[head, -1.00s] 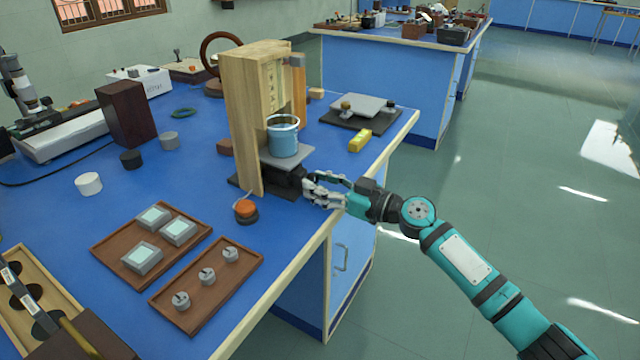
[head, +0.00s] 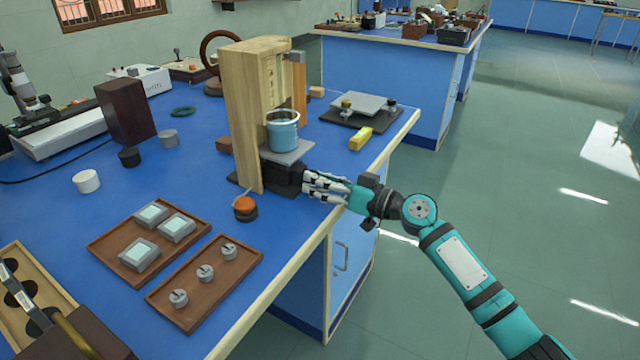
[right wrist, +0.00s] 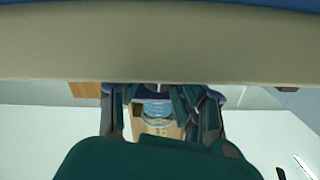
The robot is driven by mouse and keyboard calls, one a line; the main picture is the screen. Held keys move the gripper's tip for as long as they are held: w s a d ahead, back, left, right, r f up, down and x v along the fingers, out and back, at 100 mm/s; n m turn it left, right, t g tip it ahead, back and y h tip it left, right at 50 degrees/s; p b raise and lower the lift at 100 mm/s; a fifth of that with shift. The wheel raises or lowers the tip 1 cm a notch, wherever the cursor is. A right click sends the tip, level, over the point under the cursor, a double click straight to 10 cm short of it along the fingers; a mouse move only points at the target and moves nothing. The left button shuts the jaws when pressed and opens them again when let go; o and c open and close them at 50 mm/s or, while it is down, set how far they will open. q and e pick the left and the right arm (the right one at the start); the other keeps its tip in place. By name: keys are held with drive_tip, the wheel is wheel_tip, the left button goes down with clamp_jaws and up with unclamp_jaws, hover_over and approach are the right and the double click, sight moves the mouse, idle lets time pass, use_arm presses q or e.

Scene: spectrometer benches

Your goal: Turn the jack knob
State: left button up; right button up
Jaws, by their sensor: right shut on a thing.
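The jack has a grey top plate (head: 288,153) and a dark base, and stands at the front of a wooden stand (head: 252,120). A light blue cup (head: 283,132) stands upright on the plate. My right gripper (head: 306,186) reaches in from the right, low at the jack's side, and is shut on the jack knob. The fingers hide the knob itself. In the right wrist view the fingers (right wrist: 160,105) frame a light blue round shape and wood beyond. My left gripper is out of view.
The blue bench's wooden edge (head: 300,255) runs just below my right gripper. A yellow block (head: 361,138) and a dark platform (head: 362,119) lie behind it. An orange-topped knob (head: 245,207) sits left of the jack, with a tray of slotted weights (head: 205,300) nearer.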

drive_tip(key=shift+m, duration=1.6)
drive_tip(key=o, duration=1.1)
drive_tip(key=shift+o, duration=0.2)
drive_tip(key=v, duration=1.2)
